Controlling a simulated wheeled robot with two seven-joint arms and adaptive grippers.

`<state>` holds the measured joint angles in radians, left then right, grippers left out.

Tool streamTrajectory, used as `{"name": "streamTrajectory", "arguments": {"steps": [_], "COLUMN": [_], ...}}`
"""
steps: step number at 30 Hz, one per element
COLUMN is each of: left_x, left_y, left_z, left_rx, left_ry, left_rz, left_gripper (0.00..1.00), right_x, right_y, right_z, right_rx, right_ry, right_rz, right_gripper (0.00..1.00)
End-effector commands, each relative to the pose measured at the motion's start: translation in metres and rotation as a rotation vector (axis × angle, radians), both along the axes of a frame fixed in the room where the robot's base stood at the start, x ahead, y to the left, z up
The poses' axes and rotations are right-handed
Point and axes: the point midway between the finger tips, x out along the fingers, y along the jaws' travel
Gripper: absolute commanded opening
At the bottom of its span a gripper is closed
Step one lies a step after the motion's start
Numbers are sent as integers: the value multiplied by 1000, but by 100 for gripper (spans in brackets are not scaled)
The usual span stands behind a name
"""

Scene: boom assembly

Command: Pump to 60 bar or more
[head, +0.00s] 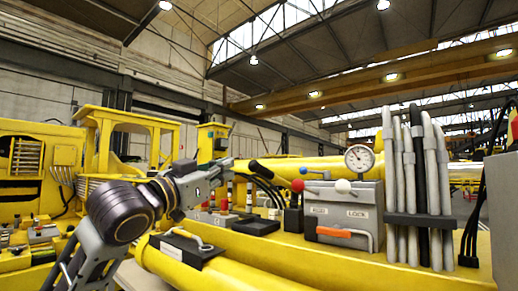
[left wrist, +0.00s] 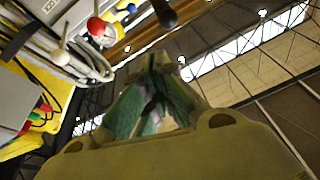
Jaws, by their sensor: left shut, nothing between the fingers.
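A round white pressure gauge (head: 359,158) stands on top of a grey box (head: 345,210) labelled LOCK; its reading is too small to tell. A lever with a black grip (head: 260,170) sticks up to the left of the box. My left gripper (head: 224,163) is shut and empty, just left of the black grip and apparently apart from it. In the left wrist view the shut fingers (left wrist: 156,95) fill the middle, and the black grip (left wrist: 164,13) shows above them. My right gripper is in neither view.
Red-ball (head: 298,186) and white-ball (head: 342,186) levers stand by the box, with an orange handle (head: 333,232) on its front. Several upright grey and black hoses (head: 405,190) stand to the right. A yellow boom (head: 220,275) runs along the front.

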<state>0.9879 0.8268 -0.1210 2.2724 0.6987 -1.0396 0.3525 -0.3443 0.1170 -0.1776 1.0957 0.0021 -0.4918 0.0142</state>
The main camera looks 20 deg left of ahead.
Motion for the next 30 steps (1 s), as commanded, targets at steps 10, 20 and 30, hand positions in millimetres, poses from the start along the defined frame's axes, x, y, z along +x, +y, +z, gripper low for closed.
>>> {"name": "streamTrajectory", "arguments": {"steps": [10,20,30], "left_x": [-29,-45,-50], "left_y": [-13,-21,-26], "left_z": [77,140,202], "left_rx": [-3,-14,-34], "left_ry": [-92,-149,-175], "left_rz": [-29,-50,-74], "left_gripper": [0,0,0], "right_x": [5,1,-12], "right_y": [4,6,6], "right_z": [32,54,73], "right_rx": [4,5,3], "right_ry": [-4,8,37], "right_rz": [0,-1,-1], "right_gripper": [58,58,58]}}
